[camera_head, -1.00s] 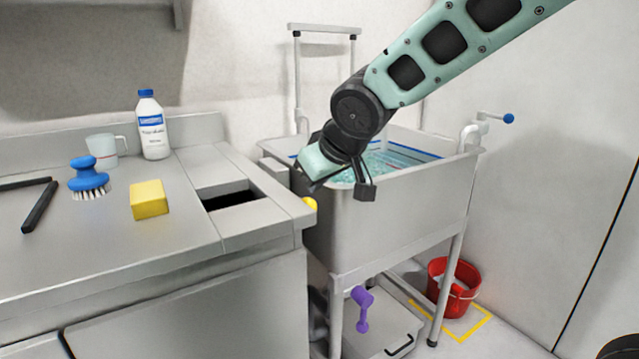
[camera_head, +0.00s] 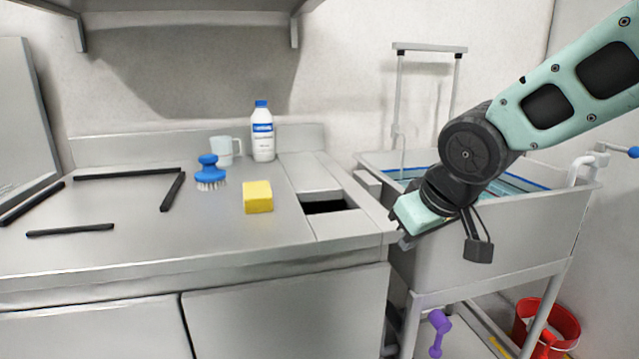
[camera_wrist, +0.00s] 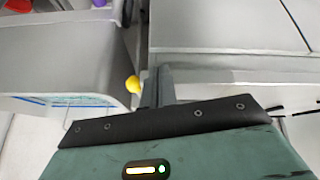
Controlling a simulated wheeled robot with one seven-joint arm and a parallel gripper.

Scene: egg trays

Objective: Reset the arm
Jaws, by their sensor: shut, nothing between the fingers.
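My arm reaches in from the upper right of the head view. My gripper (camera_head: 400,240) hangs at the right corner of the steel counter, in front of the sink basin. In the wrist view my gripper (camera_wrist: 158,86) has its fingers together, with nothing between them. A yellow knob (camera_wrist: 133,84) shows just left of the fingers in the wrist view; in the head view it is hidden.
The counter (camera_head: 120,240) holds a yellow sponge (camera_head: 258,197), blue brush (camera_head: 209,172), white bottle (camera_head: 263,135), cup (camera_head: 224,150) and several black bars. The sink basin (camera_head: 490,250) stands close at right. A red bucket (camera_head: 546,328) is on the floor.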

